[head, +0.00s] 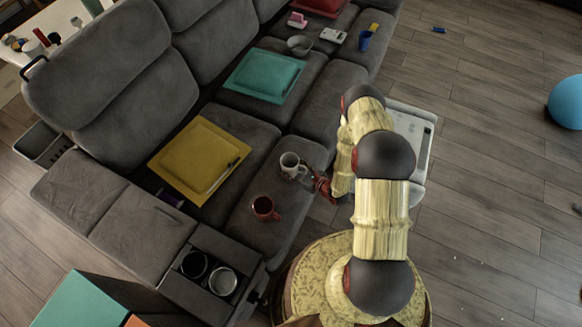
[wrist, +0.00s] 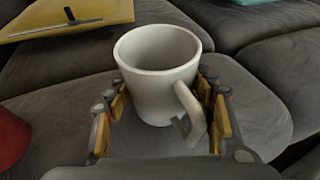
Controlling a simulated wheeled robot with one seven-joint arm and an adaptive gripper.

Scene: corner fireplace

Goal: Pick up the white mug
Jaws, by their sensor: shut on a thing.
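The white mug (head: 290,163) is upright at the grey sofa seat, with its open top facing up. In the wrist view the white mug (wrist: 158,85) stands between the two fingers of my gripper (wrist: 165,112), its handle toward the right finger. My gripper (head: 318,183) is shut on the mug. In the head view it reaches the mug from the right. I cannot tell whether the mug's base touches the seat.
A red mug (head: 265,208) stands on the same cushion, close by. A yellow cushion (head: 199,160) with a dark pen-like thing lies behind. A teal cushion (head: 263,75) and a grey bowl (head: 299,45) are farther along. The armrest cup holders (head: 222,281) are at the front left.

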